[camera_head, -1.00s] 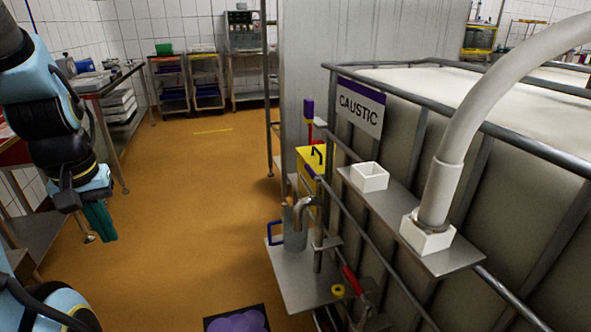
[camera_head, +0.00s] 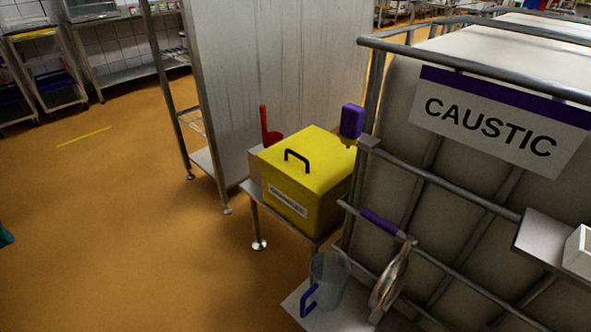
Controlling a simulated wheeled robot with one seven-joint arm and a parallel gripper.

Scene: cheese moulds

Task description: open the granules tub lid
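The granules tub (camera_head: 290,207) is a yellow box with a pale label on its front, too small to read surely. Its yellow lid (camera_head: 318,150) lies shut on top and carries a black arched handle (camera_head: 297,155). The tub stands on a small metal table (camera_head: 257,218) beside the caustic tank. My gripper is not clearly in view; only a small teal piece (camera_head: 5,236), likely part of my arm's end, shows at the left edge, far from the tub.
A red scoop (camera_head: 268,130) stands behind the tub. A purple block (camera_head: 352,121) and the tank's metal rails (camera_head: 460,182) are close on its right. A clear jug (camera_head: 328,280) with a blue handle sits in front. The orange floor on the left is free.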

